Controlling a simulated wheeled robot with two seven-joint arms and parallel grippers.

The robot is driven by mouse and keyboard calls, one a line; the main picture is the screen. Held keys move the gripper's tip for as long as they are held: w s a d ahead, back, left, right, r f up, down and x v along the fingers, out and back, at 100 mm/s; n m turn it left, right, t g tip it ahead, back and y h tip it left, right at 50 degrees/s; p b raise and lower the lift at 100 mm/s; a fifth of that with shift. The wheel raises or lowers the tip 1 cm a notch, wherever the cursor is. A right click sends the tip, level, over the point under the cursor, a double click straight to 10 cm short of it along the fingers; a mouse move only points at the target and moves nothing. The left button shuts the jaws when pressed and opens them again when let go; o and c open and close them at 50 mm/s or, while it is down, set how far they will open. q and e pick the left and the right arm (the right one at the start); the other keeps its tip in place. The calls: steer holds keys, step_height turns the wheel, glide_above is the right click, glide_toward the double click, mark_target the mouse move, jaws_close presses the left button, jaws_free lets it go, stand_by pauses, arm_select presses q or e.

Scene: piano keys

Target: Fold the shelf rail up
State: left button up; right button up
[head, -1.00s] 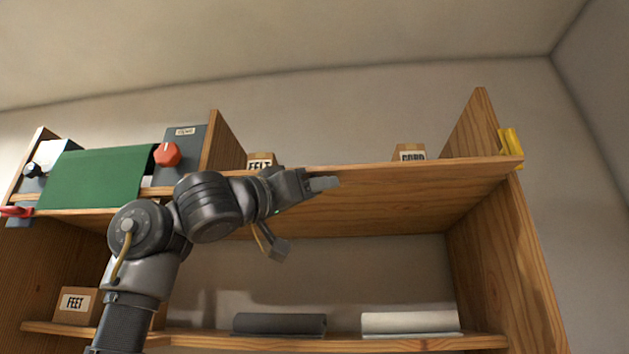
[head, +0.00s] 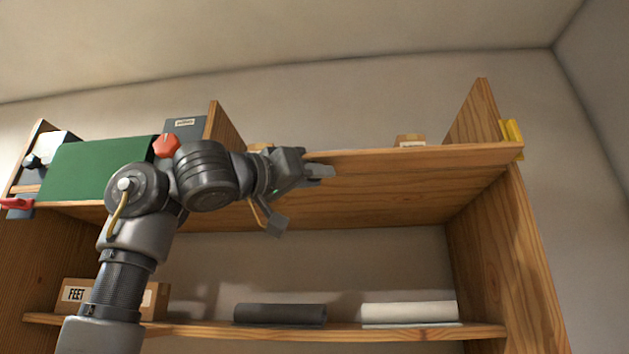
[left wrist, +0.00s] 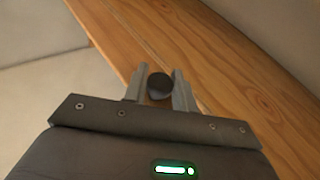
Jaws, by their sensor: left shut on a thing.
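The shelf rail (head: 420,152) appears as the long wooden front edge of the upper shelf in the head view. In the left wrist view the wooden strip (left wrist: 108,42) runs diagonally, with a thin seam beside the wider wood. The knob is hidden in the head view. I cannot tell the rail's exact tilt. My right gripper is not in view.
A green cloth (head: 95,168) and a grey unit with a red knob (head: 166,146) are at the left. A yellow piece (head: 511,132) is on the right side panel. Small boxes (head: 410,141) stand behind the edge. Dark (head: 280,313) and white rolls (head: 408,311) lie on the lower shelf.

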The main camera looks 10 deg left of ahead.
arm_select(q)
steer(key=shift+s+r+n+g+y+p, duration=0.2)
steer(key=shift+r+n+y, duration=0.15)
steer(key=shift+n+y, duration=0.15)
steer(key=shift+s+r+n+g+y+p, duration=0.2)
steer(key=shift+r+n+y, duration=0.1)
steer(key=shift+n+y, duration=0.15)
steer(key=shift+r+n+g+y+p, duration=0.35)
steer(key=shift+r+n+g+p, duration=0.15)
steer(key=shift+n+p, duration=0.2)
steer(key=shift+s+n+g+y+p, duration=0.1)
steer(key=shift+n+g+y+p, duration=0.25)
steer(key=shift+p, duration=0.25)
